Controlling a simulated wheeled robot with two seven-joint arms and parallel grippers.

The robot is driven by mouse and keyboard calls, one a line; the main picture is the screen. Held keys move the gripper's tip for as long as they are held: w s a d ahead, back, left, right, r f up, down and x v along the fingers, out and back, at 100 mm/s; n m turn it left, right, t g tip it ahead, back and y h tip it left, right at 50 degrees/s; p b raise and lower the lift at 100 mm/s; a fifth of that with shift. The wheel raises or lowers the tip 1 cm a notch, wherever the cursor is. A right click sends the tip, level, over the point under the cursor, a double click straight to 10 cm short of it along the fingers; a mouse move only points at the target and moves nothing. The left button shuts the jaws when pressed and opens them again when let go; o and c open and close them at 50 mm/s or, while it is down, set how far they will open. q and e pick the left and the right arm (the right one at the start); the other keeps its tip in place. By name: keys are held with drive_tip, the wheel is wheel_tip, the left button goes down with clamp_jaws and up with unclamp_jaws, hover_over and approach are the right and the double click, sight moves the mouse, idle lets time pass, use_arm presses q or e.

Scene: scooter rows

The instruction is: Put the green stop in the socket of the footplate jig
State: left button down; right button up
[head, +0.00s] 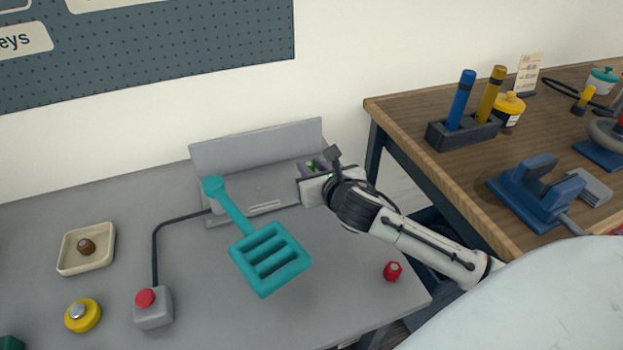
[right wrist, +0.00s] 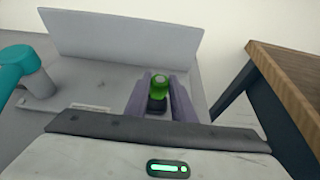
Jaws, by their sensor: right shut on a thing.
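The green stop (right wrist: 160,88) is between the purple fingers of my right gripper (right wrist: 160,100), which are shut on it. A dark piece shows just below the stop; I cannot tell whether it is part of the stop or the socket. In the head view the right gripper (head: 313,167) is at the right end of the grey footplate jig (head: 250,187), and only a little of the green shows. The jig has an upright back plate (head: 260,146). The socket is not clearly visible. My left gripper is not in view.
A teal arm with a slotted plate (head: 270,258) reaches forward from the jig's left end. A red-button box (head: 153,308) is cabled to the jig. A tray (head: 86,248), a yellow round piece (head: 82,315) and a red piece (head: 392,271) lie around. A wooden bench (head: 420,130) stands right.

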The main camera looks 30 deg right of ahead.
wheel_tip(320, 180, down, 3)
drive_tip(key=shift+f, duration=0.15)
drive_tip(key=o, duration=1)
drive_tip(key=shift+s+r, duration=0.2)
drive_tip(key=v, duration=1.1)
drive_tip(key=shift+s+a+r, duration=0.1)
drive_tip(key=shift+s+a, duration=0.05)
drive_tip(key=shift+s, duration=0.1)
